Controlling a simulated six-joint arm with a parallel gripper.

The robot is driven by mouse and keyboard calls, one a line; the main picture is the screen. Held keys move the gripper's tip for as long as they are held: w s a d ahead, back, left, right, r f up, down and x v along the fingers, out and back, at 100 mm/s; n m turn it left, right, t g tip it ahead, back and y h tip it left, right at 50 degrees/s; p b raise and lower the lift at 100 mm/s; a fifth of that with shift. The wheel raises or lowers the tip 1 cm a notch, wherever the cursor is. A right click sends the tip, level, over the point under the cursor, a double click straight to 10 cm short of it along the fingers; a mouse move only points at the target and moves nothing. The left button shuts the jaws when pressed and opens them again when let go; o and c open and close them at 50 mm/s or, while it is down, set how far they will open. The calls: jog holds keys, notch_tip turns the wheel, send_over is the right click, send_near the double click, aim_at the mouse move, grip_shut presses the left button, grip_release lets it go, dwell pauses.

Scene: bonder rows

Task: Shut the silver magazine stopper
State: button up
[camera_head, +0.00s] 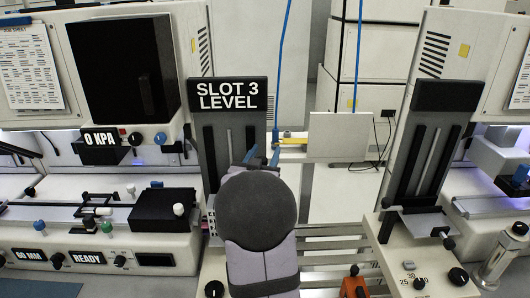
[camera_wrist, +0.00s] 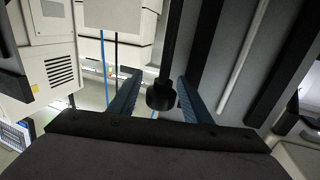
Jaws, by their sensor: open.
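My gripper (camera_head: 263,155) is in front of the dark magazine lift marked "SLOT 3 LEVEL" (camera_head: 230,93), with its blue fingers pointing away from the camera. In the wrist view my gripper (camera_wrist: 156,88) is open. A black rod with a round black knob (camera_wrist: 160,97) shows between the two fingers, beside the lift's grey face (camera_wrist: 228,60); I cannot tell whether they touch. Whether this knob belongs to the silver stopper is unclear, and my arm hides the lift's lower part. A silver plate (camera_head: 420,224) with black knobs sits on the right-hand machine's lift.
The left machine carries a black box (camera_head: 165,209) and several small knobs. The right machine has a dark lift (camera_head: 425,150) and a clear cylinder (camera_head: 492,262) near its front. A cream panel (camera_head: 338,138) stands just right of my gripper. An orange item (camera_head: 353,281) is low centre.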

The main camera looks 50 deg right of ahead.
jog(key=shift+c, duration=0.5)
grip_shut()
notch_tip(320, 180, down, 11)
jog(key=b, duration=1)
jog(key=shift+f+b, duration=0.15)
jog(key=shift+b, duration=0.25)
jog(key=shift+o, duration=0.5)
grip_release()
jog(key=shift+b+v, duration=1.1)
jog(key=shift+v, duration=2.65)
